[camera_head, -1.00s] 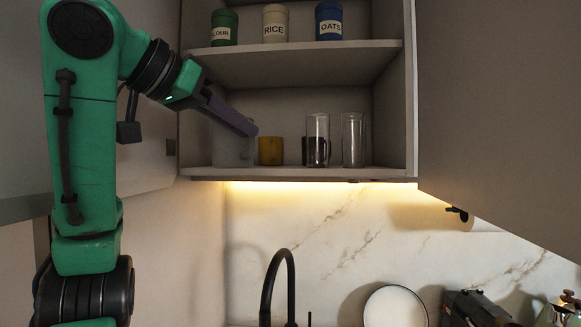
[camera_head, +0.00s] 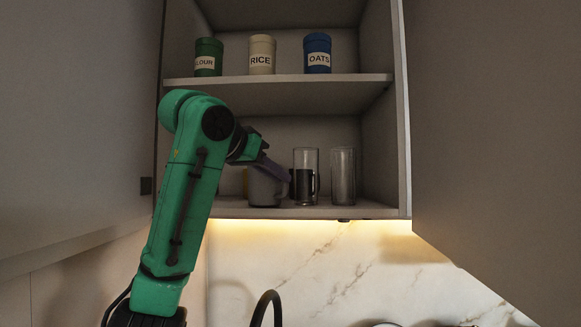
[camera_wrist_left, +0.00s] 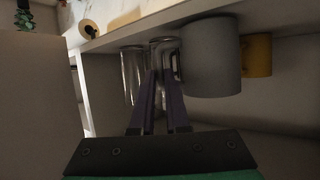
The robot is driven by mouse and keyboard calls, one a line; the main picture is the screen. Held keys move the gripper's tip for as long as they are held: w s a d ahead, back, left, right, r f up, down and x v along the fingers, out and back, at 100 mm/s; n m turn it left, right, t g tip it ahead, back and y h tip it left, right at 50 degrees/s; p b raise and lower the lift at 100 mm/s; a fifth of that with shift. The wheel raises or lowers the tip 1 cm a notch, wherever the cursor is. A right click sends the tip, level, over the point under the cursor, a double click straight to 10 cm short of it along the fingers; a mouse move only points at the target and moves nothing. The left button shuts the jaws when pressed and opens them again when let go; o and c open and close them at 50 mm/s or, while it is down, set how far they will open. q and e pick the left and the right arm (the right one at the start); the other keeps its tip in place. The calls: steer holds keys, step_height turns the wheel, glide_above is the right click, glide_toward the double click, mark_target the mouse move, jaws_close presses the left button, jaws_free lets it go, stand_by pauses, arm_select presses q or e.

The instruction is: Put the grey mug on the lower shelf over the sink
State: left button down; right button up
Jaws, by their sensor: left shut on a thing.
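The grey mug (camera_head: 264,190) is upright at the lower shelf (camera_head: 362,210), left of the glasses. Its base is at shelf level; I cannot tell whether it touches the board. My left gripper (camera_head: 284,174) is shut on the mug at its right side, by the handle, which the fingers partly hide. In the left wrist view the grey mug (camera_wrist_left: 211,58) is right of the fingertips (camera_wrist_left: 162,74). My right gripper is not in view.
A yellow mug (camera_wrist_left: 257,55) stands beside the grey one. Flour (camera_head: 208,57), rice (camera_head: 262,55) and oats (camera_head: 317,53) canisters stand on the shelf above. A black tap (camera_head: 267,308) is below.

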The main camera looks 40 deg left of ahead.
arm_select(q)
steer(key=w+p, duration=0.2)
steer(key=w, duration=0.1)
steer(key=w+p, duration=0.1)
steer(key=shift+w+r, duration=0.25)
steer(key=shift+r, duration=0.1)
steer(key=shift+w+a+f, duration=0.15)
steer(key=shift+w+f, duration=0.05)
steer(key=shift+f, duration=0.25)
steer(key=c, duration=0.9)
jaws_free()
steer(key=shift+s, duration=0.25)
steer(key=shift+d+r, duration=0.15)
steer(key=shift+d, duration=0.1)
steer(key=shift+s, duration=0.1)
